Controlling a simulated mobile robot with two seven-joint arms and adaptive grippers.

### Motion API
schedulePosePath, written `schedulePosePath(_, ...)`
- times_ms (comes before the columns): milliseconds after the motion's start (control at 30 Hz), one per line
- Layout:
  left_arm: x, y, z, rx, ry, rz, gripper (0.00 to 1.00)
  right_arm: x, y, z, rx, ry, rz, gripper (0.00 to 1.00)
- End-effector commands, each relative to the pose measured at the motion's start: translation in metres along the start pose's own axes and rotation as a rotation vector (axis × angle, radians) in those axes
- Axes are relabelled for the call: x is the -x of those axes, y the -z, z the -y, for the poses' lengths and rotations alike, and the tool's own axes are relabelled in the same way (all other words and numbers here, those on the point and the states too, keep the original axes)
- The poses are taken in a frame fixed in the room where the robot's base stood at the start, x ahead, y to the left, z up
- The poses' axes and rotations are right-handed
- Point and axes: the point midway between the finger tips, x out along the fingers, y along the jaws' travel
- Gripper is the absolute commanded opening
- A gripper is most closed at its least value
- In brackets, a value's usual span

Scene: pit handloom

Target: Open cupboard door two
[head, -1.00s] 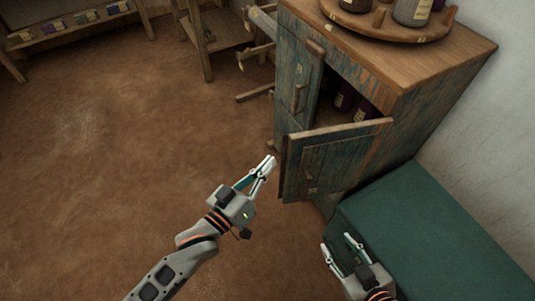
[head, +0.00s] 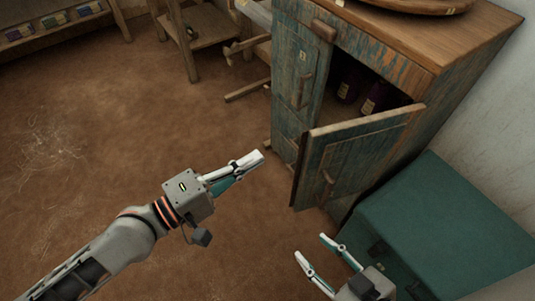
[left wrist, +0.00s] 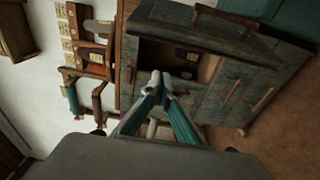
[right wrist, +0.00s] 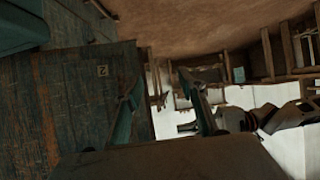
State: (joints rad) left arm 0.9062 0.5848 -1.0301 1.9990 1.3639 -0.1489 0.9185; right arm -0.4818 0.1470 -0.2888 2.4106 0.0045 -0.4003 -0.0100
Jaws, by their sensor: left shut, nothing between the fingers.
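The cupboard (head: 450,50) has worn teal wooden doors. One door (head: 360,150) stands swung outward, with its handle (head: 327,188) on the outer face, and dark bottles (head: 372,98) show inside. The other door (head: 303,75) is closed, with an upright handle.
A green chest (head: 440,215) stands right of the open door, close to my right gripper. A round wooden tray (head: 420,3) is on the cupboard top. A wooden stand (head: 205,30) is at the back. The brown floor on the left is clear.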

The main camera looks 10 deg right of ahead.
Motion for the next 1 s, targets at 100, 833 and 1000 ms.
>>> schedulePosePath(100, -0.015, 0.000, -0.005, -0.006, -0.005, 0.000, 0.00, 0.001, 0.002, -0.002, 0.009, -0.004, -0.001, 0.40)
schedulePosePath(833, -0.085, -0.029, -0.005, -0.007, -0.004, -0.003, 0.00, 0.005, -0.012, -0.015, 0.058, -0.024, 0.041, 0.40)
schedulePosePath(1000, -0.082, -0.036, -0.002, -0.007, -0.002, -0.003, 0.00, 0.008, -0.022, -0.015, 0.062, -0.023, 0.062, 0.40)
